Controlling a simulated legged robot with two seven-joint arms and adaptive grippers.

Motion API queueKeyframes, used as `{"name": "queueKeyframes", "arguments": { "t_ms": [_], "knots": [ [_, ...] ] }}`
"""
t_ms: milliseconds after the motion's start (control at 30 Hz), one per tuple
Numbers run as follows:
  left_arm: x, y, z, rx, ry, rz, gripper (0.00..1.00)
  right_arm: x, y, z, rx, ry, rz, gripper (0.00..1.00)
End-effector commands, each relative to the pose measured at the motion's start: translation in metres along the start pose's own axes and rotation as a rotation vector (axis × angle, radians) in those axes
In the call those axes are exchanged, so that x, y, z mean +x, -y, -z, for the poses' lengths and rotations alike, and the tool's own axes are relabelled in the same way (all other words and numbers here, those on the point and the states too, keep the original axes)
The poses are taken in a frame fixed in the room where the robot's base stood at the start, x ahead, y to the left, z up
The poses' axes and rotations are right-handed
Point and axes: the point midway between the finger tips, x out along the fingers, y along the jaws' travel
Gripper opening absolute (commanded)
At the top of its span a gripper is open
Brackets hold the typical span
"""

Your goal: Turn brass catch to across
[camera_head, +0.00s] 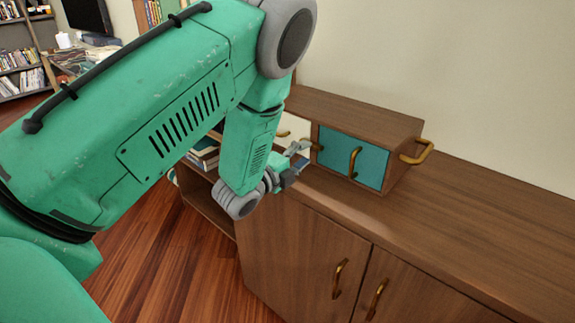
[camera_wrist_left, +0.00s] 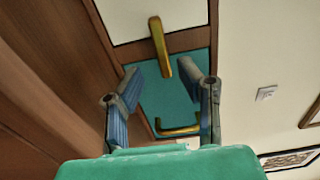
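A small wooden cabinet (camera_head: 365,112) with a white door (camera_head: 299,126) and a teal door (camera_head: 338,143) stands on the sideboard. The brass catch (camera_wrist_left: 159,47) shows in the left wrist view as a bar reaching from the white door over the wooden divider towards the teal door. In the head view it is small and partly hidden near my left gripper (camera_head: 299,156). In the left wrist view my left gripper (camera_wrist_left: 170,88) is open, its fingers apart on either side below the catch, with nothing held between them. My right gripper is not in view.
A brass handle (camera_head: 355,162) is on the teal door, and another (camera_head: 418,152) is on the cabinet's side. The sideboard top (camera_head: 470,215) is clear to the right. Books (camera_head: 205,155) sit on a shelf behind my left arm.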

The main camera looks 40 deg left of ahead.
Motion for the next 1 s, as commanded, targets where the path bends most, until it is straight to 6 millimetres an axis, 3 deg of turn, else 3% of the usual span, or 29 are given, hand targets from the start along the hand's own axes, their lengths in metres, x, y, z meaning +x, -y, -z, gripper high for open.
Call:
{"name": "queueKeyframes", "arguments": {
  "t_ms": [200, 400, 600, 1000],
  "knots": [
    [-0.049, -0.003, 0.000, 0.000, 0.001, -0.008, 0.32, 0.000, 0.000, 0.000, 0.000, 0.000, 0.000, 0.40],
    [-0.077, -0.003, 0.000, 0.000, 0.000, -0.007, 0.32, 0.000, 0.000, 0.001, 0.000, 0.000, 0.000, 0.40],
    [-0.087, -0.003, 0.000, 0.000, -0.001, -0.005, 0.32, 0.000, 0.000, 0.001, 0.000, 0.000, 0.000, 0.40],
    [-0.086, -0.003, 0.000, 0.000, -0.001, -0.005, 0.32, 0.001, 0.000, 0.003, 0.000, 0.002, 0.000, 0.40]
  ]
}}
